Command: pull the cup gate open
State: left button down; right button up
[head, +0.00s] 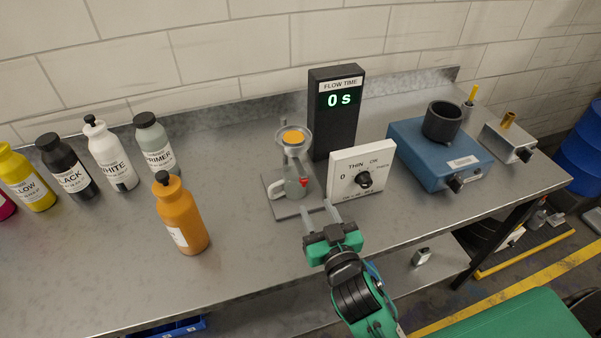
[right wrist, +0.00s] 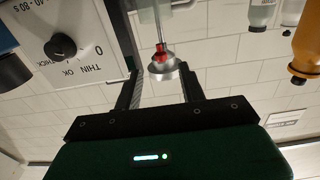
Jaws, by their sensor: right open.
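The flow cup (head: 294,148), a grey funnel with orange paint in it, stands on a small stand in the head view. A red part of the cup gate (head: 303,183) shows low on its right side; in the right wrist view the gate's red piece and round metal knob (right wrist: 162,68) lie between the finger lines, near the tips. My right gripper (head: 318,210) is open, just in front of the stand and right of it. I cannot tell whether a finger touches the knob. My left gripper is not in view.
A white dial box (head: 362,172) stands close to the right of the stand, with the black flow timer (head: 335,115) reading 0 s behind. An orange bottle (head: 180,215) stands to the left. A pale mug (head: 298,188) is under the cup.

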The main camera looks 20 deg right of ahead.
aim_at(306, 186)
jog(key=w, duration=0.3)
jog(key=shift+w+p, duration=0.1)
jog(key=shift+p, duration=0.3)
jog(key=w+p, duration=0.2)
jog(key=w, duration=0.5)
jog(key=shift+w+a, duration=0.15)
jog(key=shift+w, duration=0.05)
jog(key=shift+w+f, duration=0.1)
jog(key=shift+w, duration=0.2)
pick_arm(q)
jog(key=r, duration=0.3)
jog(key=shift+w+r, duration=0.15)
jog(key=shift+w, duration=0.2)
pick_arm(e)
jog(key=shift+w, duration=0.15)
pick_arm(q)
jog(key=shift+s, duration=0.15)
pick_arm(e)
grip_shut()
